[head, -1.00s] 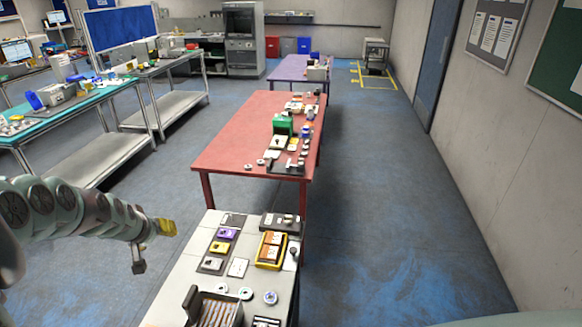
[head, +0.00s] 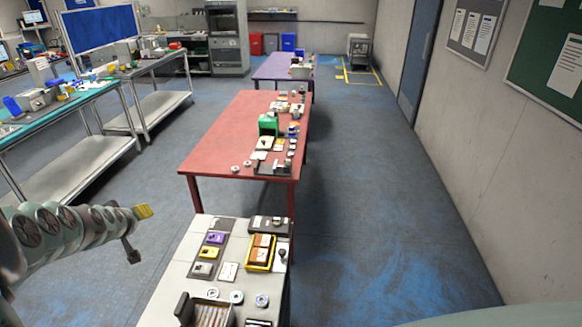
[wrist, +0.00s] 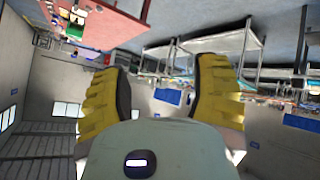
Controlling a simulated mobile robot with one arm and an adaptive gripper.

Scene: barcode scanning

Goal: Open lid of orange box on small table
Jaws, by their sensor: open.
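A yellow-orange box-like thing (head: 260,251) with brown-orange panels and pale labels lies on the light grey small table (head: 176,284) at the front. It is the nearest match to an orange box; I cannot make out a separate lid. My gripper (head: 143,211) with yellow fingers is in the air to the left of the small table, apart from the box. In the wrist view my gripper (wrist: 159,95) is open, its two yellow fingers wide apart with nothing between them. The wrist picture looks upside down and shows no orange box I can identify.
The small table also holds purple (head: 215,237) and yellow (head: 209,252) items, white rolls (head: 237,297) and a dark tray of brown strips (head: 211,313). A red table (head: 240,135) stands behind it. Blue floor is free to the right.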

